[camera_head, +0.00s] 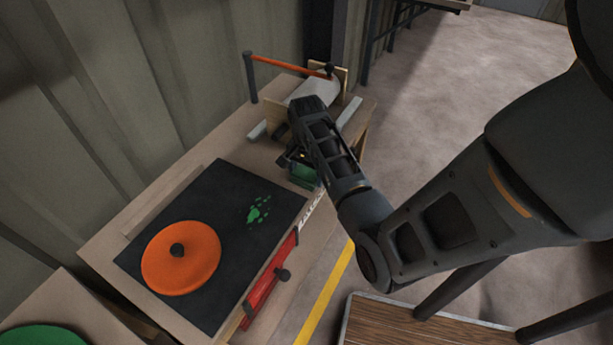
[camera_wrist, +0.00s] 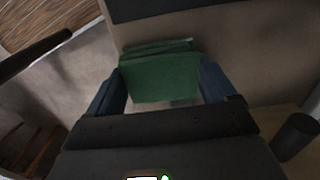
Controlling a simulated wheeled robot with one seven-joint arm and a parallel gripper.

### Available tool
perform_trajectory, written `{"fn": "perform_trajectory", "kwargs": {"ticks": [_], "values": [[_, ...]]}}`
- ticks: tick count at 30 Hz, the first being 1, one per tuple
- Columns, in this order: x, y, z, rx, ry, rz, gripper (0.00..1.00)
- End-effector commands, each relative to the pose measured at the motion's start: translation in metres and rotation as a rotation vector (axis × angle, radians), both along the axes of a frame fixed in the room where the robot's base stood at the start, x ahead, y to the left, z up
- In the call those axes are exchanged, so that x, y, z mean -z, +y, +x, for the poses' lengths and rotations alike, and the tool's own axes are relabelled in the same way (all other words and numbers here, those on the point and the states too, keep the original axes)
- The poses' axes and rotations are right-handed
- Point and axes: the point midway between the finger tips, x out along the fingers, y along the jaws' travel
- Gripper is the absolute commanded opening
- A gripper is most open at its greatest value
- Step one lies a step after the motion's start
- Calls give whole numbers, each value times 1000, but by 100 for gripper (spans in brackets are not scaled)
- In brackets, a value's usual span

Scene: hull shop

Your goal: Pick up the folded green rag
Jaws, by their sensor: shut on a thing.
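The folded green rag (camera_wrist: 160,78) is between the two blue fingers of my gripper (camera_wrist: 163,88) in the wrist view, and the fingers are shut on it. In the head view a part of the green rag (camera_head: 303,175) shows under my gripper (camera_head: 300,160), near the back right part of the bench. My arm hides much of the gripper and rag there. I cannot tell whether the rag touches the bench top.
The bench (camera_head: 112,246) carries a black mat (camera_head: 235,190) with an orange disc (camera_head: 181,258) and green spots. A roll holder with an orange bar (camera_head: 290,66) stands behind my gripper. A red clamp-like piece (camera_head: 268,283) lines the front edge. A wooden-topped stand (camera_head: 400,325) is at lower right.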

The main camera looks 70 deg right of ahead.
Motion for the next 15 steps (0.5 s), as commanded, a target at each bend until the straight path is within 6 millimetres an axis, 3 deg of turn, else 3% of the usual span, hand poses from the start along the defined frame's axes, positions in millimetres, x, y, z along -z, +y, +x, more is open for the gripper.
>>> {"fn": "perform_trajectory", "kwargs": {"ticks": [8,15], "values": [[-3,0,0,0,-1,-1,55],[-29,-1,1,-1,-3,-4,55]]}}
